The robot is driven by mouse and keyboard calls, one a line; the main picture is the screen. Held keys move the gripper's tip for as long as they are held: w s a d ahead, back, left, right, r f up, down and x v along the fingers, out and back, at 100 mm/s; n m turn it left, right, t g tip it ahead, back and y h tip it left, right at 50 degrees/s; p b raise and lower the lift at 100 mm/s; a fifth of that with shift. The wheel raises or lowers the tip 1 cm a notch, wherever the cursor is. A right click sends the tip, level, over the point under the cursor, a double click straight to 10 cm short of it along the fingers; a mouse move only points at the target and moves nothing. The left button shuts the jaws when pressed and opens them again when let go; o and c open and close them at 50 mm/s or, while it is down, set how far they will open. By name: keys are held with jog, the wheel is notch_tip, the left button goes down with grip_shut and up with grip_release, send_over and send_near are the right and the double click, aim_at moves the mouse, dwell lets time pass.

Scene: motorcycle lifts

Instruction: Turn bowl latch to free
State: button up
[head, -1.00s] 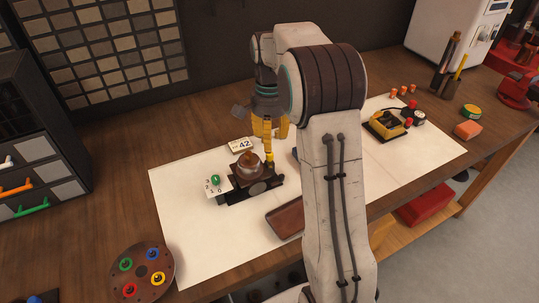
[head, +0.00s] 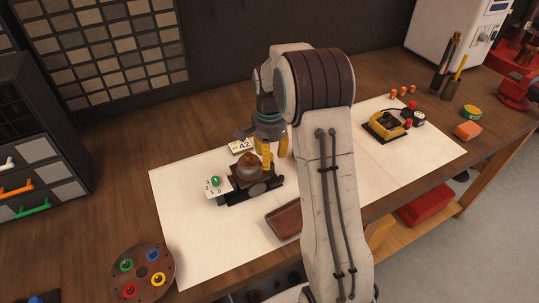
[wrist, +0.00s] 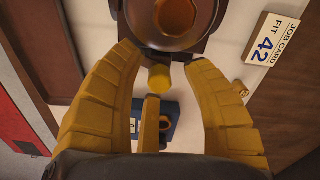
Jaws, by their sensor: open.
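The fixture with a brown rounded bowl (head: 248,172) stands on a dark base on the white sheet. In the wrist view the bowl (wrist: 175,15) is at the top edge, partly cut off. A short yellow knob (wrist: 157,80) projects from its near side, perhaps the latch; which way it is set I cannot tell. My gripper (head: 273,158) points down just right of the bowl. In the wrist view my yellow fingers are spread, one on each side of the knob, with a third below it. Contact with the knob is not clear. In the head view my fingers partly hide the fixture's right side.
A small plate with a green knob (head: 215,181) sits left of the bowl. The job card (head: 241,146) stands behind. A brown pad (head: 284,221) lies in front, and a round tray with coloured rings (head: 141,272) at lower left. The white sheet's left part is clear.

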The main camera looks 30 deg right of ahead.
jog(key=shift+f, duration=0.15)
jog(key=shift+c, duration=0.3)
grip_shut()
